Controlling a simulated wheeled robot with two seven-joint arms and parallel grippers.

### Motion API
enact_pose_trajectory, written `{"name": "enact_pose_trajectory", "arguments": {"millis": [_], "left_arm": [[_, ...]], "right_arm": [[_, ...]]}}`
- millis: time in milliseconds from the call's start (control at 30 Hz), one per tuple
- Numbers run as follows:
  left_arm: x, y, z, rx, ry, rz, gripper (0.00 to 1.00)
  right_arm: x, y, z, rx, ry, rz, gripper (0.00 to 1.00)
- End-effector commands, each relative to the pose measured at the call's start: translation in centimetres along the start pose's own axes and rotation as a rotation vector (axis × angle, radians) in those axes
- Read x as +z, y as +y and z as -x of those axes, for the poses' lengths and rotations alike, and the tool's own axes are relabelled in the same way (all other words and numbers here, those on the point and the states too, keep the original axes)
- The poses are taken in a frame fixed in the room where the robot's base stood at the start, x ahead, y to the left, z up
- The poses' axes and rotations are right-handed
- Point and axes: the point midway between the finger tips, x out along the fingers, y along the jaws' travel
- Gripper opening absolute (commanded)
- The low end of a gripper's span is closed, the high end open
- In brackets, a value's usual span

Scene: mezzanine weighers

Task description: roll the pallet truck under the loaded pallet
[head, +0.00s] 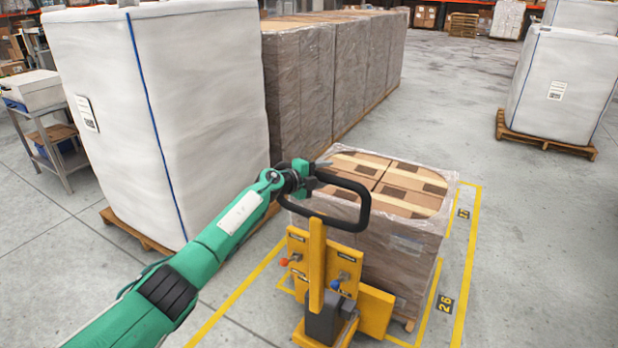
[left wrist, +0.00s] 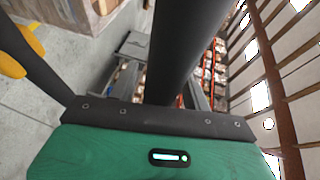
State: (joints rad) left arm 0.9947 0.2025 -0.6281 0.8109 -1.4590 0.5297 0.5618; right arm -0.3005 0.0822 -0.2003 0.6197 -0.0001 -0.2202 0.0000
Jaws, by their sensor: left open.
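The yellow pallet truck (head: 318,262) stands upright close against the near side of the loaded pallet; its forks are hidden, so I cannot tell how far they reach under. Its black loop handle (head: 364,212) rises above the body. The loaded pallet carries film-wrapped brown cartons (head: 398,255); only a corner of its wood (head: 409,325) shows. My left gripper (head: 318,170) is open at the top left of the handle loop; I cannot tell whether it touches. In the left wrist view a thick dark bar (left wrist: 188,50) rises beyond my green wrist. My right gripper is not in view.
A tall white wrapped load (head: 160,110) stands left of the truck, with a row of brown wrapped pallets (head: 335,75) behind. A metal trolley (head: 50,140) is at far left. Yellow floor lines (head: 468,250) frame the pallet. Floor on the right is clear up to another white load (head: 560,85).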

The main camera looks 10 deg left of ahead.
Motion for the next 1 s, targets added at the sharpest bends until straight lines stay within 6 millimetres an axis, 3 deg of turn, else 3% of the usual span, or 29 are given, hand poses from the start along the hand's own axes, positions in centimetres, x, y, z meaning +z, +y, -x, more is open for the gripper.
{"name": "enact_pose_trajectory", "arguments": {"millis": [267,800,1000], "left_arm": [[0.1,0.1,3.1,0.002,-0.001,-0.004,0.49],[0.0,0.2,11.4,0.001,0.000,-0.003,0.49],[0.0,0.1,13.1,0.001,0.001,0.000,0.49]], "right_arm": [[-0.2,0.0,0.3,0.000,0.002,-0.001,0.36],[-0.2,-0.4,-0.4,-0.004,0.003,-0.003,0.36],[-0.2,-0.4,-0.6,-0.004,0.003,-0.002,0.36]]}}
